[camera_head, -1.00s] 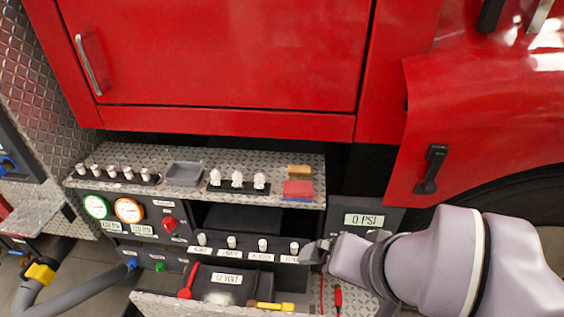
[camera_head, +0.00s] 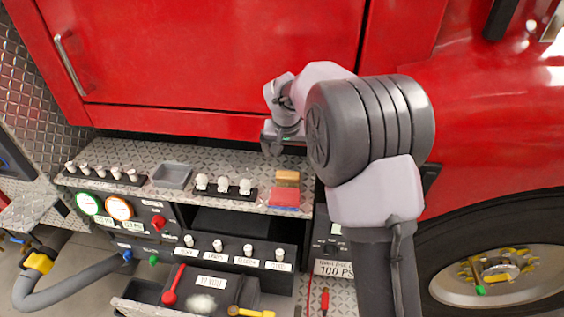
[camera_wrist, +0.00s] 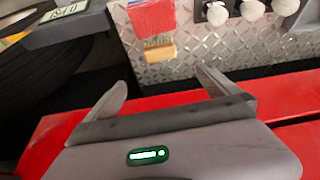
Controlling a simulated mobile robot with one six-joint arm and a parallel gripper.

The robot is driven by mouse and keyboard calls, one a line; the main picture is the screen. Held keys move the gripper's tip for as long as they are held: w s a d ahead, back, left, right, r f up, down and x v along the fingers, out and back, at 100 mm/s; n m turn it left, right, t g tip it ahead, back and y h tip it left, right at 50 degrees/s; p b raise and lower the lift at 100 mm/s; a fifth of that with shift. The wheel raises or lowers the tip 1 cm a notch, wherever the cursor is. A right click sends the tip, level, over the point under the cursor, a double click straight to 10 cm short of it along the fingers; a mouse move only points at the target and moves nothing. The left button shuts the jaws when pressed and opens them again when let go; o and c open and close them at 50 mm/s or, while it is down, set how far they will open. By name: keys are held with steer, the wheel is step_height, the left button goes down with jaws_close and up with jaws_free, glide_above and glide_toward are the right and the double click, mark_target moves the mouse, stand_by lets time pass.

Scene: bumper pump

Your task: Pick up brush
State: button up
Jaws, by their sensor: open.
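The brush (camera_head: 288,178), a small tan block, lies on the diamond-plate shelf (camera_head: 140,157) near its right end, behind a folded red cloth. In the wrist view the brush (camera_wrist: 159,52) shows pale bristles and sits close to the red cloth (camera_wrist: 152,17). My gripper (camera_head: 274,144) is above the back edge of the shelf, a little behind and left of the brush in the head view. In the wrist view my gripper (camera_wrist: 160,77) is open and empty. Its fingers are apart from the brush, which shows beyond the gap between them.
White knobs (camera_head: 223,186) on a black strip and a grey tray (camera_head: 172,175) stand left of the brush. The red truck panel (camera_head: 210,60) rises behind the shelf. A control panel with gauges (camera_head: 119,208) is below. A wheel (camera_head: 495,275) is at right.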

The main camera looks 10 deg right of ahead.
steer(key=b, duration=0.3)
glide_toward(288, 174)
steer(key=x, duration=0.5)
steer(key=shift+w+d+f, duration=0.15)
steer(key=b+x, duration=0.2)
steer(key=x, duration=0.3)
steer(key=shift+f, duration=0.15)
steer(key=c, duration=1.5)
